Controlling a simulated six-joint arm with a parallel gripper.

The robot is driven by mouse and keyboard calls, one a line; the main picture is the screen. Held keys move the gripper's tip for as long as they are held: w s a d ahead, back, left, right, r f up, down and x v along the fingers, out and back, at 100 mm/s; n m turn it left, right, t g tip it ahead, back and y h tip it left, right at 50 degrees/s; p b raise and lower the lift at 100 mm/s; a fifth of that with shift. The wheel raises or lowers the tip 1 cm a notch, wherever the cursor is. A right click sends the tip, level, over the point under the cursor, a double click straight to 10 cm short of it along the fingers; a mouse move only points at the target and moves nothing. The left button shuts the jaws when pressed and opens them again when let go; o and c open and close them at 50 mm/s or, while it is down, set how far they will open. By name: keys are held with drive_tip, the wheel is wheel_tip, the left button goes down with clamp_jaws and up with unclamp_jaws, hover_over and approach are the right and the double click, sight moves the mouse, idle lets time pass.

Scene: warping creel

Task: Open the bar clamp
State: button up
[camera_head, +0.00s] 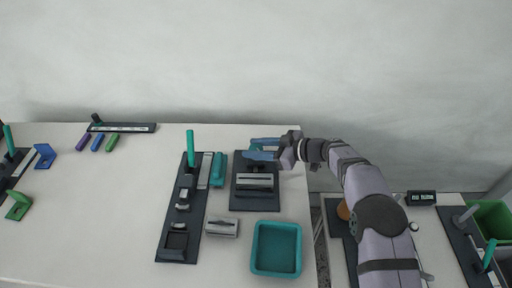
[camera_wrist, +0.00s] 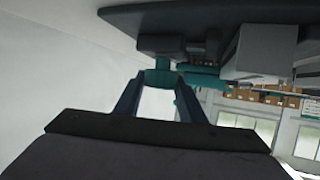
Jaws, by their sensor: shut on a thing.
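The bar clamp (camera_head: 255,180) appears to be the dark base plate with pale grey bars near the right end of the white table. My gripper (camera_head: 254,149) reaches in from the right over the plate's far end. In the wrist view, my gripper's two blue fingers (camera_wrist: 158,88) are closed on a teal handle (camera_wrist: 158,76) joined to a dark block (camera_wrist: 161,45). A second teal part (camera_wrist: 200,79) extends to the right beside it. The fingers partly cover the handle in the head view, so its exact angle is unclear.
A teal tray (camera_head: 276,224) stands in front of the clamp, with a small grey block (camera_head: 221,228) to its left. A dark fixture with an upright teal post (camera_head: 190,148) stands left of the clamp. The table ends just right of the plate.

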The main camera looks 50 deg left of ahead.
drive_tip(key=shift+r+n+g+h+b, duration=0.15)
drive_tip(key=shift+n+g+h+b, duration=0.15)
drive_tip(key=shift+n+g+b, duration=0.55)
drive_tip(key=shift+m, duration=0.25)
drive_tip(key=o, duration=1)
drive_tip(key=shift+b+v, duration=0.7)
drive_tip(key=shift+v, duration=3)
drive_tip(key=shift+s, duration=0.1)
